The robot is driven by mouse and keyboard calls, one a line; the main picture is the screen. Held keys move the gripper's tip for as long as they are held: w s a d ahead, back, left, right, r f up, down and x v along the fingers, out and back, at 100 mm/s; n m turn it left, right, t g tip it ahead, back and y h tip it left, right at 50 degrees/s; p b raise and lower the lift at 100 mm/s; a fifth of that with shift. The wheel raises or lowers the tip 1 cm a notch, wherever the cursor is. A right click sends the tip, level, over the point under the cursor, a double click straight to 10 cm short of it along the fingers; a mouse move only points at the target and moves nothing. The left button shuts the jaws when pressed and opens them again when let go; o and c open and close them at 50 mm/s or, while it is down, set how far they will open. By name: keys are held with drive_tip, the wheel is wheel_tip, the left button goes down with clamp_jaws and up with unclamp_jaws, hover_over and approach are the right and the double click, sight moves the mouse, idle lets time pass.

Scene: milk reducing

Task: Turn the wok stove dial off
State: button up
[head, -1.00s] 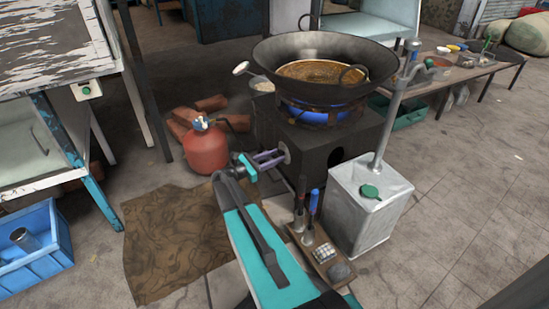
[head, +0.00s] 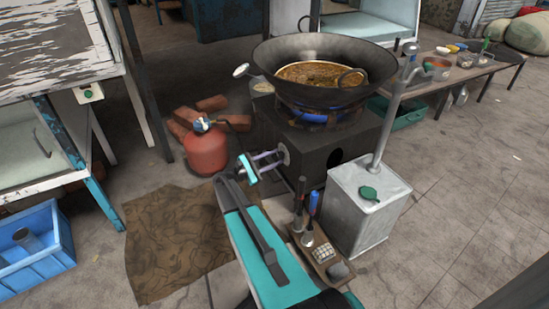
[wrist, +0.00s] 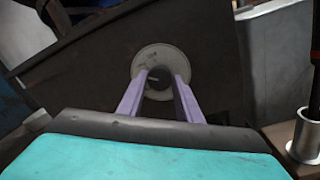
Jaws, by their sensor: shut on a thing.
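The stove dial (head: 284,153) is on the front of the dark box-shaped wok stove (head: 310,163). In the wrist view the dial (wrist: 159,56) shows a round pale plate with a dark knob at its centre. My gripper (head: 275,160) reaches the dial from the front left. In the wrist view its two purple fingers (wrist: 160,84) are shut on the dark knob, one on each side. The wide dark wok (head: 320,58) sits on top of the stove with brown food in it. A small patch of blue flame (head: 297,113) shows under the wok.
A red gas canister (head: 206,150) stands left of the stove, with bricks behind it. A grey metal container (head: 369,205) with a tap pipe stands close on the right.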

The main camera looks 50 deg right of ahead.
drive_tip(key=m, duration=0.5)
drive_tip(key=shift+f+m+g, duration=0.15)
drive_tip(key=shift+m+g, duration=0.15)
drive_tip(key=shift+g, duration=0.1)
drive_tip(key=m+b, duration=0.1)
drive_tip(key=m, duration=0.4)
drive_tip(key=shift+b, duration=0.35)
drive_tip(key=shift+m, duration=0.4)
drive_tip(key=o, duration=1)
drive_tip(key=shift+o, duration=0.2)
drive_tip(key=shift+w+a, duration=0.2)
drive_tip(key=shift+a, duration=0.25)
drive_tip(key=p+v, duration=0.4)
drive_tip(key=v, duration=0.8)
drive_tip(key=shift+a+f+p, duration=0.15)
drive_tip(key=shift+a+p, duration=0.2)
